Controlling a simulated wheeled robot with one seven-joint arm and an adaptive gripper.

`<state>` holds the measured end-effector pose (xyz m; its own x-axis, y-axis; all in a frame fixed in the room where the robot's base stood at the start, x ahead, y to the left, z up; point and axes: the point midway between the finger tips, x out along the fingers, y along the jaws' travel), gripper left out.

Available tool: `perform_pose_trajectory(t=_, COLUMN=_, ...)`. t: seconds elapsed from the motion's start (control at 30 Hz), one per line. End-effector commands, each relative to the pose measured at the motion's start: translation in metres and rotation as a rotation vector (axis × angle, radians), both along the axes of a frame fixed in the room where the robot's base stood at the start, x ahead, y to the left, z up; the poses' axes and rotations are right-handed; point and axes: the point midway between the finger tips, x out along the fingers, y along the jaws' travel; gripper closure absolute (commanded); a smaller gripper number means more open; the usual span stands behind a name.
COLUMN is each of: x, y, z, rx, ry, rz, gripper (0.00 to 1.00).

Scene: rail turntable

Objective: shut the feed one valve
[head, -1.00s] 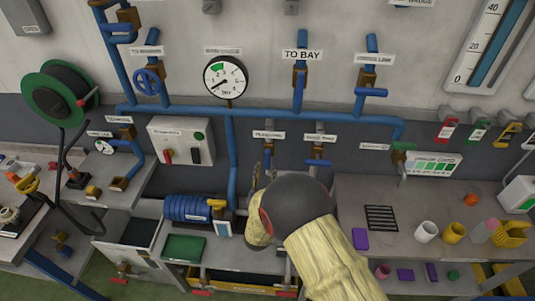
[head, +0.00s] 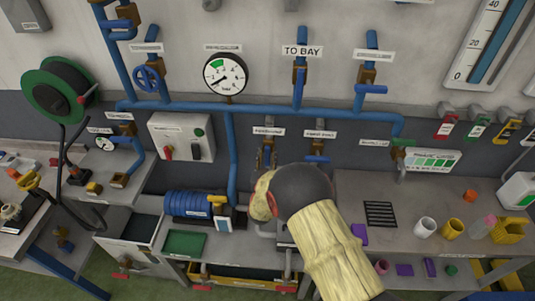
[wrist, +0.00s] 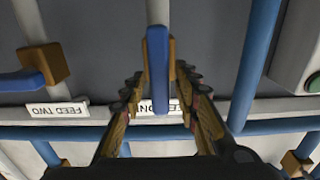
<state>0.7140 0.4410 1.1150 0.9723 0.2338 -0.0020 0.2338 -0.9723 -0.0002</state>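The feed one valve has a blue lever (wrist: 158,70) on a brass body, and its lever lies lengthwise along its pipe in the wrist view. Its label (wrist: 160,106) is partly covered by the lever. In the head view the feed one label (head: 268,132) sits on the wall below the blue pipe, with the valve (head: 267,157) beneath it, partly hidden by my arm. My gripper (wrist: 163,84) is open, with one finger on each side of the lever. Gaps show between lever and fingers. In the head view my wrist hides most of the gripper.
The feed two valve, with its blue lever (wrist: 22,82) crosswise to its pipe, is beside feed one; its label (wrist: 57,109) appears upside down. A long blue pipe (head: 270,111) runs above. A control box (head: 181,138) is to the left. A bench with cups (head: 426,230) is to the right.

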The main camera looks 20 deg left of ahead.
Motion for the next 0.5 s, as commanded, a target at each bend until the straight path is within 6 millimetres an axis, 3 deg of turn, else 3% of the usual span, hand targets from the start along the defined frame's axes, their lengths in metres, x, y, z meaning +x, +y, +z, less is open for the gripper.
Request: perform_pose_trajectory(t=0.5, x=-0.0002, y=0.0001, z=0.0002, rx=0.000, ry=0.000, rz=0.000, gripper=1.00)
